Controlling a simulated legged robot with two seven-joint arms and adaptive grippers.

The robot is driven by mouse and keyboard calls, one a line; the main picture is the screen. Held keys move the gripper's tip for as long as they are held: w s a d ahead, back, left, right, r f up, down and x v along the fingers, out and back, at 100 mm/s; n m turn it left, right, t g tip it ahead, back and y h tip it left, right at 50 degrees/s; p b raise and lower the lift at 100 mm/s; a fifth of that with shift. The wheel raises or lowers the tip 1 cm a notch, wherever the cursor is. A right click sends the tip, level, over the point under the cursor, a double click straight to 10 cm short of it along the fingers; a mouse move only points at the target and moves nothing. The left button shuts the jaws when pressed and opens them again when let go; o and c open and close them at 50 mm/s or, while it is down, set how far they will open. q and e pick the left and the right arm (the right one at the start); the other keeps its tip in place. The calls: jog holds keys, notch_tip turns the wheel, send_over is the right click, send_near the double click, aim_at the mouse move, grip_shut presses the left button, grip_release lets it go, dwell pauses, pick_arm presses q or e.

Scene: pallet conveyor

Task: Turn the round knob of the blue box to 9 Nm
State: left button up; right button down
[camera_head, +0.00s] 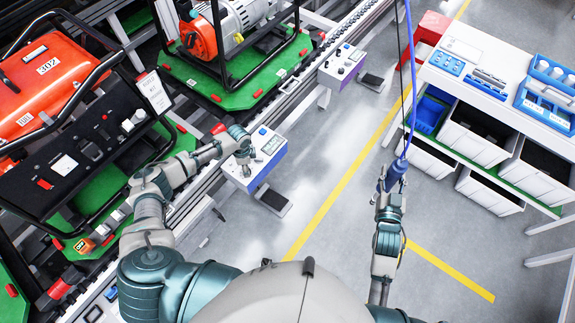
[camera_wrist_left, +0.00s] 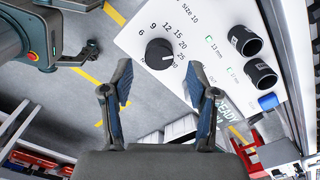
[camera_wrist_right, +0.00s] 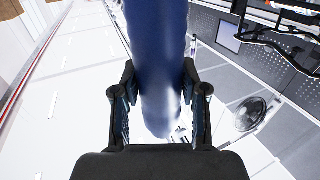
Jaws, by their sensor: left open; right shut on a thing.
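The blue box (camera_head: 254,168) stands beside the conveyor in the head view, with a white top panel. Its round black knob (camera_wrist_left: 160,53) shows in the left wrist view, ringed by the numbers 6, 9, 12, 15, 20 and 25. I cannot tell clearly which number it points to. My left gripper (camera_wrist_left: 159,84) is open, with its fingers apart and the knob ahead of the gap, not between the pads. My right gripper (camera_wrist_right: 160,92) is shut on a blue handheld tool (camera_wrist_right: 158,35), which hangs from a cable in the head view (camera_head: 397,170).
Two dark sockets (camera_wrist_left: 246,40) sit on the panel beside the knob. A second control box (camera_head: 342,66) stands farther along the conveyor. Orange machines on green pallets (camera_head: 190,90) fill the left. A white workbench (camera_head: 470,72) with bins is at right. The floor between is clear.

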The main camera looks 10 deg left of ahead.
pick_arm(q)
jog(key=shift+f, duration=1.65)
pick_arm(e)
jog(key=shift+f, duration=0.25)
pick_arm(q)
jog(key=shift+c, duration=0.2)
grip_shut()
pick_arm(e)
jog(key=shift+r, duration=0.1)
jog(key=shift+r, duration=0.1)
